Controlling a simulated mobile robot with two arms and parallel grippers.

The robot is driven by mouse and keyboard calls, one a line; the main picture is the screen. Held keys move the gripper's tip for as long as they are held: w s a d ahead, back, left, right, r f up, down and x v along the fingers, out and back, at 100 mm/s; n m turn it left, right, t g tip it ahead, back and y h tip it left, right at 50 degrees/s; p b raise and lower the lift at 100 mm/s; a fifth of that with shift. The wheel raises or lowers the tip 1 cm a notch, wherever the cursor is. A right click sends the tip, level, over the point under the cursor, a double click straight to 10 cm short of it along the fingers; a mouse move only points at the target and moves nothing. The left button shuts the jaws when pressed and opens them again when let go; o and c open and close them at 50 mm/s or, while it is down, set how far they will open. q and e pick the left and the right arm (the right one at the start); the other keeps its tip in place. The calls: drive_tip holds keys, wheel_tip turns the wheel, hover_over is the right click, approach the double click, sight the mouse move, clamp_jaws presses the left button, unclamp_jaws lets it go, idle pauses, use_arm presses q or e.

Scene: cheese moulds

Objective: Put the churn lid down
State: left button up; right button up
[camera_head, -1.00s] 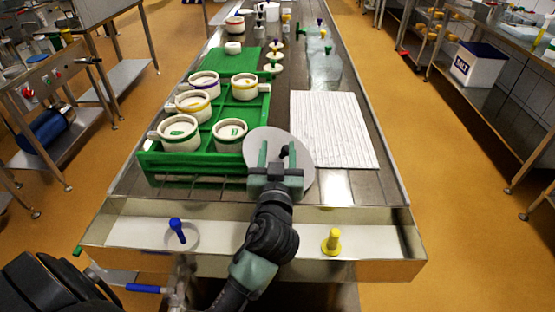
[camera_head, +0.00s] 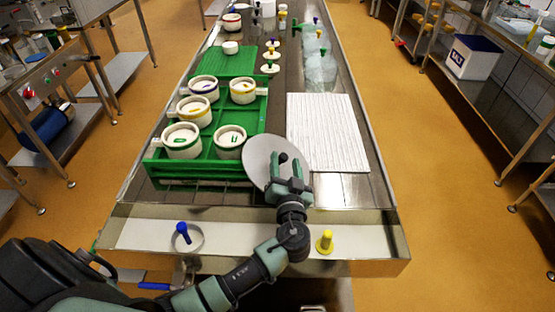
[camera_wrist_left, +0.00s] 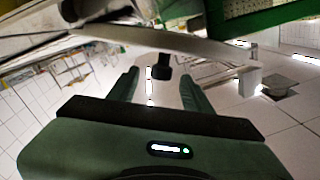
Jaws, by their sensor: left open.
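The churn lid is a thin pale grey disc (camera_head: 258,161) with a dark knob (camera_head: 283,158), at the near right corner of the green crate in the head view. My left gripper (camera_head: 288,170) is open, its two fingers on either side of the knob. In the left wrist view the lid (camera_wrist_left: 190,42) shows nearly edge-on, and its knob (camera_wrist_left: 162,68) lies between the spread fingers (camera_wrist_left: 160,88), with gaps visible. I cannot tell what the lid's underside touches. My right gripper is not in view.
The green crate (camera_head: 200,170) holds several white moulds. A white ribbed mat (camera_head: 328,130) lies to the right on the metal table. The front trough holds a blue-handled ring (camera_head: 183,232) and a yellow peg (camera_head: 325,241). Clear bottles (camera_head: 320,70) stand farther back.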

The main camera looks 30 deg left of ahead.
sight(285, 159)
use_arm(q)
drive_tip(key=shift+p+x, duration=0.35)
drive_tip(key=shift+x, duration=1.25)
clamp_jaws()
